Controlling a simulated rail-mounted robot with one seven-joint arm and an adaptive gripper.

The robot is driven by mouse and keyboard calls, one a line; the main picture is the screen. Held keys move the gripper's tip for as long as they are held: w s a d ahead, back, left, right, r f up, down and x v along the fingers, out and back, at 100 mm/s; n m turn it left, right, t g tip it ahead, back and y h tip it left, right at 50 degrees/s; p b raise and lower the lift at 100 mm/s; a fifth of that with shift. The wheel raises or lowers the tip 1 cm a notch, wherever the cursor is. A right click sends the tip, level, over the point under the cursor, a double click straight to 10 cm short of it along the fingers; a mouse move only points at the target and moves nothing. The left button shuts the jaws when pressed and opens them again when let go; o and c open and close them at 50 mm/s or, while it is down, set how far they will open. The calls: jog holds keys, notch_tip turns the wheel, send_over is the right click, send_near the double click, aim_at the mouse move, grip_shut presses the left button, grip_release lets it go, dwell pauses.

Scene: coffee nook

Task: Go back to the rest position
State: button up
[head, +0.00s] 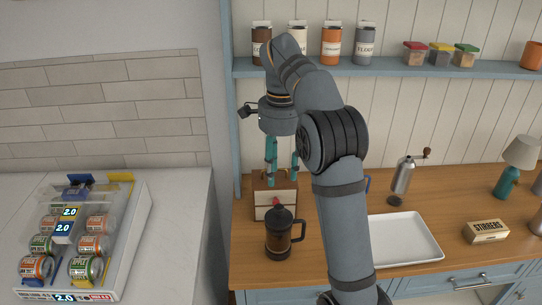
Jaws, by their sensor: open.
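My gripper (283,166) hangs open and empty from the raised arm, its teal fingers pointing down. In the head view it appears over a small box with a brown top and pale front (262,201) on the wooden counter. A dark French press (280,240) stands upright on the counter, in front of that box and below the gripper. I cannot tell the exact gap between the fingertips and the box. My arm hides part of the counter behind it.
A white tray (432,246), stirrers box (486,231), hand grinder (403,181) and lamp (510,176) stand on the wooden counter (462,190) to the right. Canisters and small jars line the blue shelf (395,68). A can display (117,262) stands at left.

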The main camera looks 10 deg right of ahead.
aim_at(279, 207)
notch_tip(279, 207, down, 12)
jog(key=shift+f, duration=0.1)
jog(key=shift+w+r+p, duration=0.1)
jog(key=shift+r+p, duration=0.75)
jog(key=shift+r, duration=0.05)
jog(key=shift+r+p, duration=0.5)
jog(key=shift+r, duration=0.1)
jog(key=shift+f, duration=0.1)
